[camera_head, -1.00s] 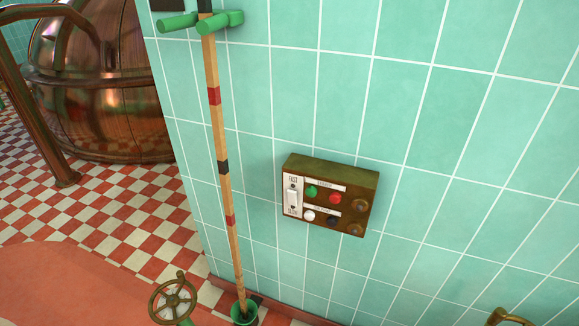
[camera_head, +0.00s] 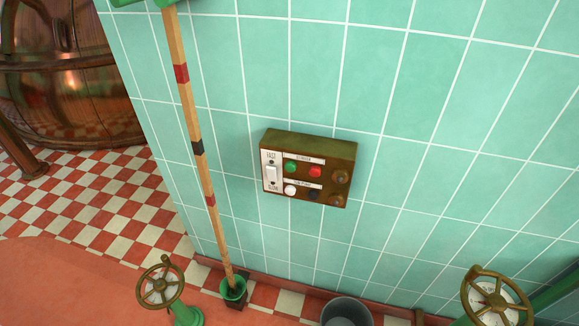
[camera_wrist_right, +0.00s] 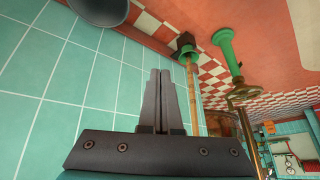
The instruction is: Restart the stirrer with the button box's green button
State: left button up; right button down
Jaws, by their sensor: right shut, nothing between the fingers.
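The button box (camera_head: 309,168) is a brown, worn box on the green tiled wall, near the middle of the head view. Its green button (camera_head: 291,167) is at the upper left of the buttons, beside a red button (camera_head: 316,172). A white button (camera_head: 290,190) and a dark button (camera_head: 313,194) sit below. A white rocker switch (camera_head: 271,174) is at the box's left end. My right gripper (camera_wrist_right: 160,102) shows in the right wrist view, its fingers together and empty, with tiled wall behind it. The box is not in that view. My left gripper is not in view.
A striped wooden pole (camera_head: 196,146) stands left of the box in a green cup (camera_head: 233,288). Valve handwheels stand at lower left (camera_head: 160,287) and lower right (camera_head: 492,296). A grey bucket (camera_head: 346,312) is at the bottom. A copper kettle (camera_head: 70,105) is at far left.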

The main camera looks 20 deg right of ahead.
aim_at(290, 167)
jog(key=w+a+r+m+t+y, duration=0.15)
jog(key=w+r+t, duration=0.35)
jog(key=w+r, duration=0.9)
jog(key=w+a+r+m+t, duration=0.1)
jog(key=w+r, duration=0.3)
jog(key=r, duration=0.6)
jog(key=w+a+r+m+t+p, duration=0.1)
jog(key=w+a+r+m+t, duration=0.1)
jog(key=r, duration=0.8)
jog(key=shift+w+t+y+p, duration=0.3)
jog(key=shift+w+t+y, duration=0.15)
jog(key=shift+w+t, duration=0.6)
jog(key=shift+w+m, duration=0.15)
jog(key=shift+m, duration=0.1)
jog(key=w+d+b, duration=0.2)
jog(key=w+d, duration=0.3)
jog(key=w, duration=0.2)
jog(key=shift+w+b, duration=0.15)
jog(key=shift+b, duration=0.25)
jog(key=shift+w, duration=0.1)
jog(key=shift+w+d+f, duration=0.1)
jog(key=shift+w+d, duration=0.15)
